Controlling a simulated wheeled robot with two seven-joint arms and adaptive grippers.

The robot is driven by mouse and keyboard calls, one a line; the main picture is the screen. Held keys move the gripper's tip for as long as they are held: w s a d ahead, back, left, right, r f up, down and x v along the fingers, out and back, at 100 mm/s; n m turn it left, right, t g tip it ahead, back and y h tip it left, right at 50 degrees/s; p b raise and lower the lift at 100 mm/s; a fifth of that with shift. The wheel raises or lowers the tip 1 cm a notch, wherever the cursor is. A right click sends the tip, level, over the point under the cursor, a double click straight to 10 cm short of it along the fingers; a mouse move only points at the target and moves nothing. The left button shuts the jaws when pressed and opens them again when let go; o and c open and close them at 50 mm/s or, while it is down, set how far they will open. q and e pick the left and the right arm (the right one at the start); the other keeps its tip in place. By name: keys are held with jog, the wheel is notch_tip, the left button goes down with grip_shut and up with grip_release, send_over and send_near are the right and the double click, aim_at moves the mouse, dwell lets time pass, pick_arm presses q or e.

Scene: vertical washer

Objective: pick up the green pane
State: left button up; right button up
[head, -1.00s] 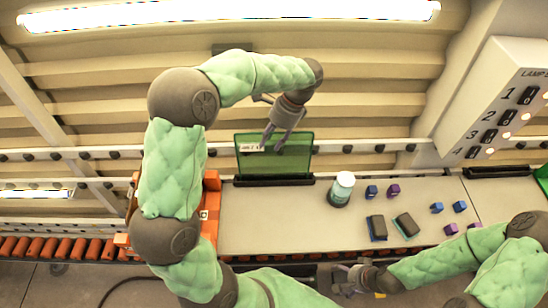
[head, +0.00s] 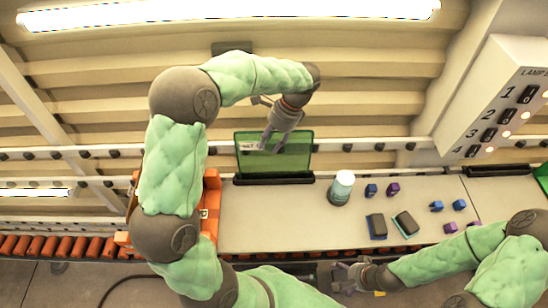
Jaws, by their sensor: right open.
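The green pane (head: 292,160) stands upright in a dark slotted holder (head: 275,179) on the grey work surface, with a white label near its upper left. My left gripper (head: 269,149) points down at the pane's upper left part. Its two fingers show apart, with no object seen between them, and overlap the pane in the head view. Whether they touch it I cannot tell. My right gripper (head: 341,279) is open and empty, low in the view by the front edge of the work surface, away from the pane.
A white-topped jar (head: 342,187) stands right of the holder. Dark blocks (head: 406,224) and small blue and purple pieces (head: 436,206) lie farther right. An orange crate (head: 210,197) is at the left, partly behind my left arm. A switch panel (head: 500,110) is at upper right.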

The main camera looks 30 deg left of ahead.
pick_arm(q)
grip_shut()
jog(key=shift+r, duration=0.1)
